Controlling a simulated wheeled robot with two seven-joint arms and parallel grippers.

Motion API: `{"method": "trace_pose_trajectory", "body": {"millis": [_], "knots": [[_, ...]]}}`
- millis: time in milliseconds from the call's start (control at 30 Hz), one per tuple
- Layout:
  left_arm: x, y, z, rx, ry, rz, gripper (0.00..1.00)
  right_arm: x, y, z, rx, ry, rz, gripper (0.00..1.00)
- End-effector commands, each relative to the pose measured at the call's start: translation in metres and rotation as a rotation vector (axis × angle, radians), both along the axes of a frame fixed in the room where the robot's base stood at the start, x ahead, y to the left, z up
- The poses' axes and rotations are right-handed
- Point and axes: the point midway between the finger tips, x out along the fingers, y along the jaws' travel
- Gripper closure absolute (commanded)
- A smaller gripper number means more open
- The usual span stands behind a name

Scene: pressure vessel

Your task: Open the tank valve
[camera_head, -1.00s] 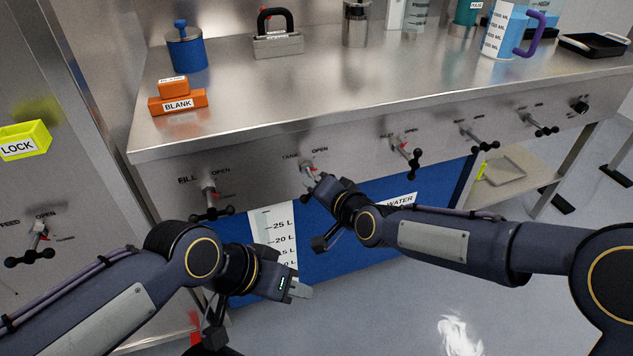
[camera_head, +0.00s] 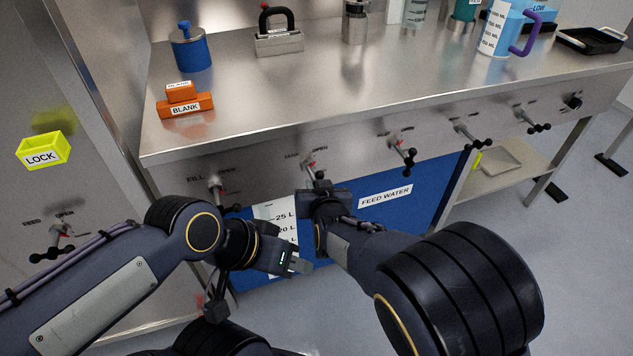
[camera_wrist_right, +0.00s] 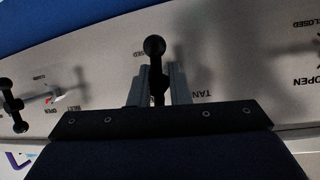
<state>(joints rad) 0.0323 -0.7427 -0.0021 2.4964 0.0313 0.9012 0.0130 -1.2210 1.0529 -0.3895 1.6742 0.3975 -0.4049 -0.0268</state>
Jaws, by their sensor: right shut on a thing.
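The tank valve (camera_head: 310,164) is on the front panel of the steel counter, under the TANK label with OPEN to its right. My right gripper (camera_head: 318,182) is at this valve, reaching up from below, and hides much of the handle. In the right wrist view, the valve's black ball-ended handle (camera_wrist_right: 154,47) stands between the grey fingers of my right gripper (camera_wrist_right: 159,78), which is shut on it. My left gripper (camera_head: 299,265) hangs lower, in front of the blue feed water tank, apart from every valve. Its finger gap is too small to judge.
The FILL valve (camera_head: 218,192) is left of the tank valve; the INLET valve (camera_head: 402,152) is to the right, with more valves beyond. A yellow LOCK box (camera_head: 43,152) is on the left panel. Orange BLANK blocks (camera_head: 186,107) lie on the counter.

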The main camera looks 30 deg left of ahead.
Motion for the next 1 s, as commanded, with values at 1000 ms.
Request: {"method": "trace_pose_trajectory", "body": {"millis": [1000], "knots": [[0.0,0.0,0.0081,0.0,0.0,0.0,0.64,0.0042,-0.0043,-0.0014,-0.083,-0.093,-0.011,0.66]]}}
